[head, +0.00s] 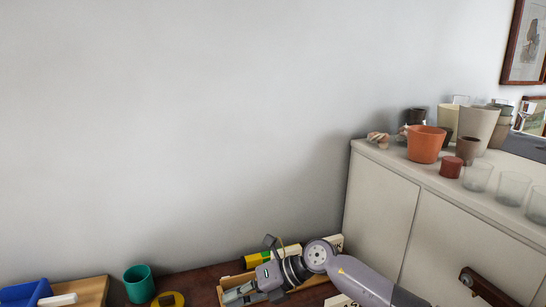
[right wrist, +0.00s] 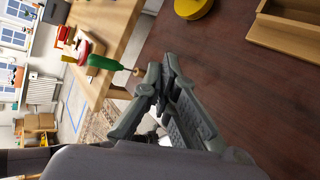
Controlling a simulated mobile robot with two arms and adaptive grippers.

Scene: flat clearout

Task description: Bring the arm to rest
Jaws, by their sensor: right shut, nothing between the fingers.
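My right arm (head: 362,281) comes in from the lower right in the head view, low over the dark brown table. Its gripper (head: 230,296) points left, in front of a shallow wooden tray (head: 222,283). In the right wrist view the fingers of the gripper (right wrist: 160,75) are shut together with nothing between them. Dark tabletop (right wrist: 225,65) shows beyond the fingers. Whether the gripper touches the tray cannot be told. My left gripper is in neither view.
A green cup (head: 139,284), a yellow round thing (head: 168,299) and a blue thing (head: 25,293) on a wooden board lie left of the gripper. A yellow box (head: 258,259) lies behind. A pale cabinet (head: 385,200) bearing pots and glasses stands right.

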